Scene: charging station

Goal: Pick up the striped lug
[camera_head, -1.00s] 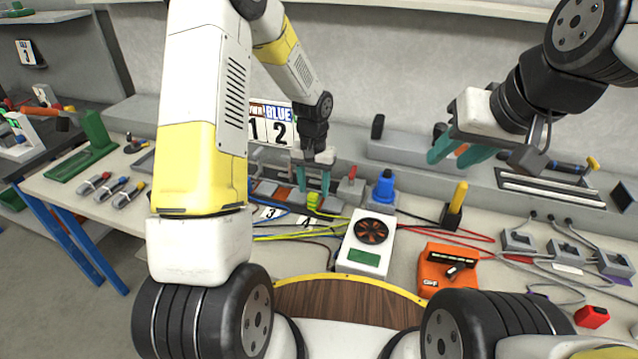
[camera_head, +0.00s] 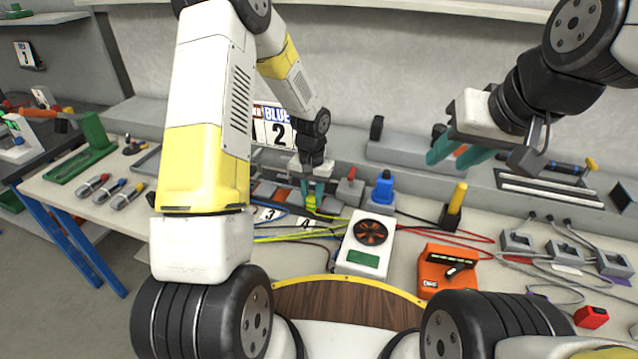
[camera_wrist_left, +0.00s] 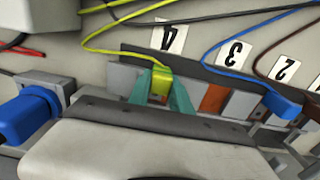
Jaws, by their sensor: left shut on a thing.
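The striped lug (camera_head: 311,202) is bright yellow-green and sits on the end of a yellow-green wire. It is at the row of terminal slots near labels 3 and 4. My left gripper (camera_head: 312,194) reaches down from above, its teal fingers shut on the lug. The left wrist view shows the lug (camera_wrist_left: 161,82) between both fingertips, in front of the grey slot block. Whether it is clear of the block I cannot tell. My right gripper (camera_head: 461,153) hangs high at the right, its teal fingers apart, away from the lug.
A white fan box (camera_head: 367,243), a blue plug (camera_head: 383,189) and an orange meter (camera_head: 447,270) stand to the right. Red cables run further right.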

